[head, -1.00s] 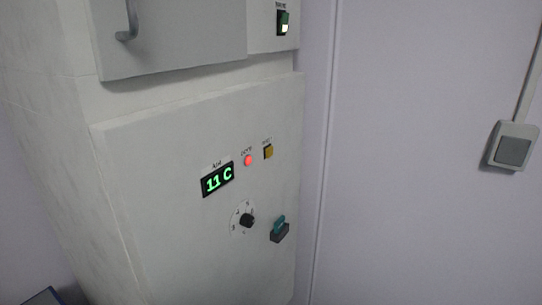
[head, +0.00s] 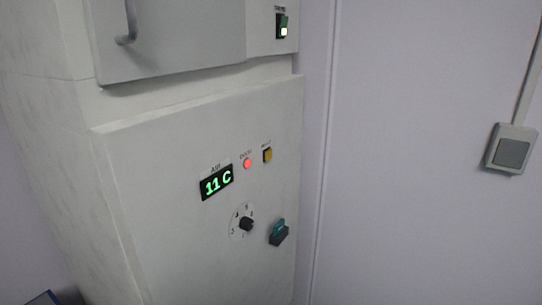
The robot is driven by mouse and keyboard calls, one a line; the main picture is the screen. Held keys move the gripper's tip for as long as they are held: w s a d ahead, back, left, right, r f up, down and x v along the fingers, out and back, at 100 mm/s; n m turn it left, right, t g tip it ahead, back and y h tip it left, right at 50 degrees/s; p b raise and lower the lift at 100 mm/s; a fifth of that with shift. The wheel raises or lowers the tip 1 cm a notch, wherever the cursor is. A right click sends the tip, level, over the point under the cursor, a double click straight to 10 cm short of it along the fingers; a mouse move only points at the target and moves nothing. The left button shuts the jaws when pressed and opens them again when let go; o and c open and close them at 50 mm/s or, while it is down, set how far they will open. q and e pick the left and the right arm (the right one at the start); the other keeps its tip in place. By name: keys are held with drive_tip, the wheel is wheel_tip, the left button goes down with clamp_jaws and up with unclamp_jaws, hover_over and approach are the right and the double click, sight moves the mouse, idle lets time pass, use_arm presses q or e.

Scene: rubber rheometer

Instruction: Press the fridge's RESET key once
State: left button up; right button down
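The fridge (head: 160,190) is a tall white cabinet on the left of the head view. A red lamp (head: 247,164) glows just left of the key. A green display (head: 217,182) labelled AIR reads 11 C. Below are a black dial knob (head: 246,224) with numbers around it and a teal switch on a dark base (head: 279,233). Neither of my grippers is in view, and nothing touches the key.
The upper door (head: 180,40) has a grey handle (head: 129,22). A grey wall switch (head: 512,149) is on the pale wall (head: 410,200) at right. The space before the panel is clear.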

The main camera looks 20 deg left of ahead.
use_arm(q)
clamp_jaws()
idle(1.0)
